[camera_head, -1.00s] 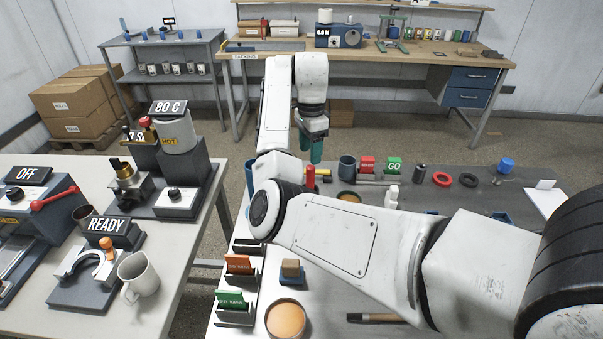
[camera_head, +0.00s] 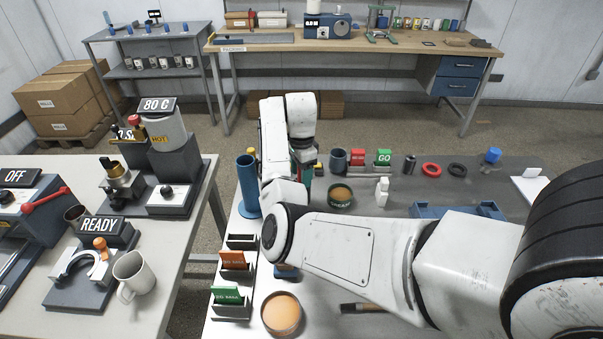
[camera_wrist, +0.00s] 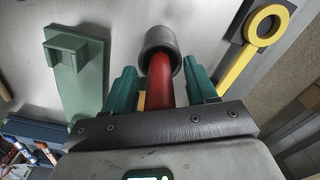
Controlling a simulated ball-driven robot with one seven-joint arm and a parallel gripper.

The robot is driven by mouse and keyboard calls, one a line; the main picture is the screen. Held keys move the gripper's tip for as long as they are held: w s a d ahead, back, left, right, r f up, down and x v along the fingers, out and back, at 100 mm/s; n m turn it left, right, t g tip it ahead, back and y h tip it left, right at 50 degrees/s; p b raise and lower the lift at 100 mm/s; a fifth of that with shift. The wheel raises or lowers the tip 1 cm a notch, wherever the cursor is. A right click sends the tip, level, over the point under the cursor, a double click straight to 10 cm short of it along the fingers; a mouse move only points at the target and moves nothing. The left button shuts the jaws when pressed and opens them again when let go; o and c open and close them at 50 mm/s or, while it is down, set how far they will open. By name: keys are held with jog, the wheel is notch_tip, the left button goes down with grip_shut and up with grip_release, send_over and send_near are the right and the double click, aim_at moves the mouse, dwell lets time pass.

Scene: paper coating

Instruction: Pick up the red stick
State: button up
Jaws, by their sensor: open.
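The red stick (camera_wrist: 160,80) shows in the wrist view as a red rod with a dark grey round end. It lies between the two green fingers of my gripper (camera_wrist: 162,88), which are open with the rod between them. I cannot tell whether either finger touches it. In the head view my gripper (camera_head: 306,178) is low over the far left part of the grey table, and my arm hides most of the stick there.
A blue cylinder (camera_head: 248,186) stands left of my arm. A dark mug (camera_head: 338,159), a round green-labelled tin (camera_head: 341,195) and a white bottle (camera_head: 382,191) stand to the right. The wrist view shows a green block piece (camera_wrist: 80,75) and a yellow ring tool (camera_wrist: 262,28).

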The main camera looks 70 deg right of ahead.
grip_shut()
dwell(0.5)
